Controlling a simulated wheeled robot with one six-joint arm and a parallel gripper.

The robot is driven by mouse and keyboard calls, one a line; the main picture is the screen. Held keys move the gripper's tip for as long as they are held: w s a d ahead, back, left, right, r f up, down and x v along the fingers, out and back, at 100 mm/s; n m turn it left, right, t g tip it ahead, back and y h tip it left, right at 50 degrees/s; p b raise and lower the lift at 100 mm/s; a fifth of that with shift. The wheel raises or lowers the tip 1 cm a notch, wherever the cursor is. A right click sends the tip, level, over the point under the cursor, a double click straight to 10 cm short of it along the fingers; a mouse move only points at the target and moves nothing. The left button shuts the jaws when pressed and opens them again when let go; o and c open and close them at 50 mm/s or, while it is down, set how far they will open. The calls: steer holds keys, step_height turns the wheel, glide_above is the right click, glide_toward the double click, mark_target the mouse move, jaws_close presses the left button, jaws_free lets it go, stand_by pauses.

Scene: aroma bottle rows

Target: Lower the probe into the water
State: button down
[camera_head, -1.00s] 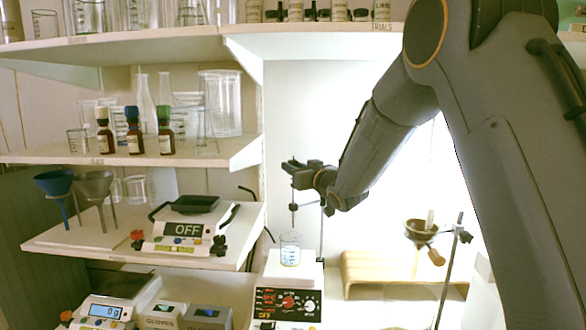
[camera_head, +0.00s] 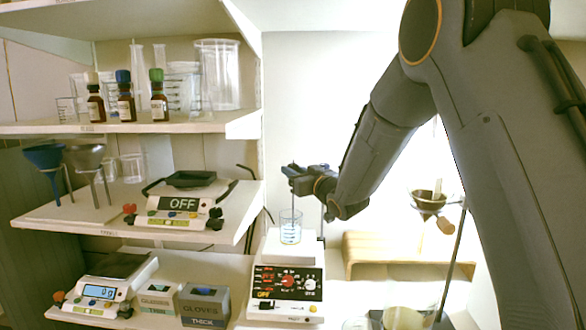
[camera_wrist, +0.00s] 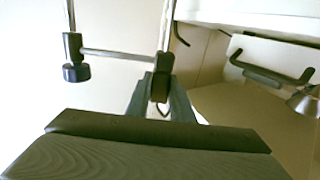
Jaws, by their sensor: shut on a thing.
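My gripper (camera_head: 300,178) is above the small glass beaker (camera_head: 290,232) of bluish water, which stands on the white plate of the hotplate stirrer (camera_head: 288,285). In the wrist view, my gripper (camera_wrist: 160,100) is shut on the dark probe holder (camera_wrist: 161,82), which a thin crossbar (camera_wrist: 117,54) joins to a black clamp knob (camera_wrist: 76,71) on an upright rod. The thin probe (camera_head: 293,201) hangs upright below my gripper, over the beaker's mouth. Its tip is too fine to tell whether it touches the water.
Shelves at left hold brown bottles (camera_head: 125,108), glassware, funnels (camera_head: 45,158) and a balance reading OFF (camera_head: 180,205). Another balance (camera_head: 105,290) and glove boxes (camera_head: 203,305) sit lower. A wooden stand (camera_head: 400,262) and metal rod are at right.

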steer(key=shift+f, duration=0.3)
steer(key=c, duration=1.6)
jaws_free()
steer(key=shift+o, duration=0.2)
steer(key=shift+s+d+r, duration=0.1)
steer(key=shift+s, duration=0.05)
steer(key=b+v, duration=0.1)
steer(key=v, duration=0.6)
steer(key=shift+s+b, duration=0.25)
steer(key=shift+b, duration=0.05)
steer(key=shift+d, duration=0.1)
